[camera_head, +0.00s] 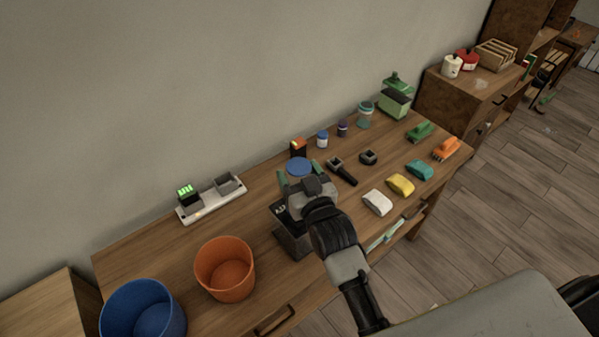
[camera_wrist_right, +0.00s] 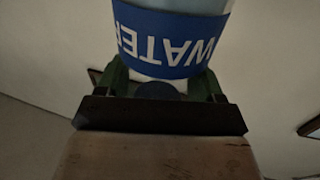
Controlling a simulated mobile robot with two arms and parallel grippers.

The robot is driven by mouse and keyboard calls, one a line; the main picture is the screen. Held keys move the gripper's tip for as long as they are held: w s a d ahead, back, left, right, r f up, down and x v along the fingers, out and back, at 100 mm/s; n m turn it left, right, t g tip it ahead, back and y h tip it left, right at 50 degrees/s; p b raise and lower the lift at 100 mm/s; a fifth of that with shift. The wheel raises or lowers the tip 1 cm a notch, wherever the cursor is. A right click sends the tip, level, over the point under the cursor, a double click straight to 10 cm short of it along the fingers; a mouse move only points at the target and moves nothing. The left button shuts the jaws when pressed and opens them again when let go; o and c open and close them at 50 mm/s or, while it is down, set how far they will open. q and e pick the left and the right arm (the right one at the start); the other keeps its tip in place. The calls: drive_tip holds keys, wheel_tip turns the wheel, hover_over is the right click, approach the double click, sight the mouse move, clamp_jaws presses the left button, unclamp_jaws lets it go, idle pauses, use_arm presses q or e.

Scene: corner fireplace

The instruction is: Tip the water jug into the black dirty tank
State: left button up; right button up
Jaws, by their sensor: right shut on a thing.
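My right gripper (camera_head: 299,178) is shut on the water jug. The jug's round blue top (camera_head: 299,167) shows between the fingers in the head view, and the rest of it is mostly hidden by the gripper. In the right wrist view, the white jug's blue band (camera_wrist_right: 170,42) reads "WATER" upside down, with green fingers on both sides. The black dirty tank (camera_head: 292,238) stands on the wooden table just below and left of the gripper, partly covered by it. I cannot tell whether the jug is tilted. My left gripper is not in view.
An orange bucket (camera_head: 225,270) and a blue bucket (camera_head: 143,310) stand to the left. A charger strip (camera_head: 211,200) lies near the wall. Small jars, a green bin (camera_head: 395,100), brushes and coloured sponges (camera_head: 400,184) fill the right half of the table (camera_head: 140,258).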

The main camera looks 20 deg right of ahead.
drive_tip(key=f+n+b, duration=0.2)
drive_tip(key=n+b, duration=0.1)
drive_tip(key=d+f+n+t+b, duration=0.1)
drive_tip(key=f, duration=0.1)
drive_tip(key=shift+w+n+b, duration=0.25)
drive_tip(key=shift+n+b, duration=0.15)
drive_tip(key=f+n+b, duration=0.1)
drive_tip(key=n+y+b, duration=0.1)
drive_tip(key=shift+d+f+n+t, duration=0.3)
drive_tip(key=shift+f+n, duration=0.1)
drive_tip(key=f+n+b, duration=0.2)
drive_tip(key=f+n+y+b, duration=0.1)
drive_tip(key=b, duration=0.1)
drive_tip(key=shift+w+d+n, duration=0.15)
drive_tip(key=shift+d+n, duration=0.15)
drive_tip(key=shift+n, duration=0.1)
drive_tip(key=shift+r+p, duration=0.1)
drive_tip(key=shift+p, duration=0.2)
drive_tip(key=shift+f+n+t+y+b, duration=0.3)
drive_tip(key=shift+n+b, duration=0.1)
drive_tip(key=shift+n, duration=0.1)
